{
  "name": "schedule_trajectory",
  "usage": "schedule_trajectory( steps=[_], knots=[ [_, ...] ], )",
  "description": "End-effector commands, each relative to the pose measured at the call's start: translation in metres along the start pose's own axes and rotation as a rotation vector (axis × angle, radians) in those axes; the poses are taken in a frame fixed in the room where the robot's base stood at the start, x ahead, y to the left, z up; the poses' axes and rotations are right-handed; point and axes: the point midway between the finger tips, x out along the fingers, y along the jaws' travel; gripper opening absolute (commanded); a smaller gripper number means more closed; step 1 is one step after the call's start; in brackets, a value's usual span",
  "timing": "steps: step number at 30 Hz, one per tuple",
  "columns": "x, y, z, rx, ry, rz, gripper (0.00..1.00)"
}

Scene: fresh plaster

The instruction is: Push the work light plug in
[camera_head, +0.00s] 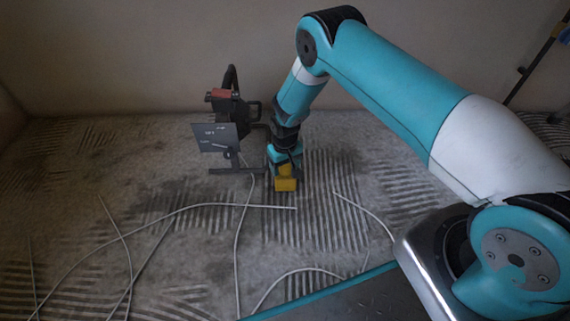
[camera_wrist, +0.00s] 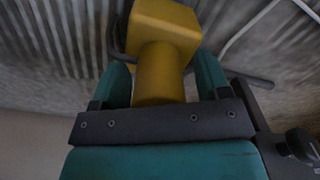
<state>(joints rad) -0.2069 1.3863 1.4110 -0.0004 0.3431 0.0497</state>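The dark work light (camera_head: 228,118) stands on the floor left of my gripper, its flat grey panel facing me. My gripper (camera_head: 284,168) points down by the stand's right side. Below it is a yellow piece (camera_head: 286,184), taken as the plug. In the wrist view, the yellow piece (camera_wrist: 160,72) has a round part between my two teal fingers and a blockier part beyond them. I cannot tell whether the blocky part is a separate socket. The contact end is hidden.
Several pale cables (camera_head: 238,235) lie loose across the patchy, streaked floor (camera_head: 180,255). A plain wall (camera_head: 150,60) runs behind. A dark pole-like stand (camera_head: 535,65) leans at the far right. Bare floor lies left of the work light.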

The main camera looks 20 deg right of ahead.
Motion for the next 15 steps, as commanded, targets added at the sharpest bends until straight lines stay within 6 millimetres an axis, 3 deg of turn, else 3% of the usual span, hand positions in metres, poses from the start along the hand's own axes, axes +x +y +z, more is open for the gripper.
schedule_trajectory(
  steps=[8,15],
  knots=[
    [-0.013,0.000,-0.001,0.000,0.000,0.000,0.70],
    [-0.069,0.000,-0.001,0.000,0.000,0.000,0.70]
  ],
)
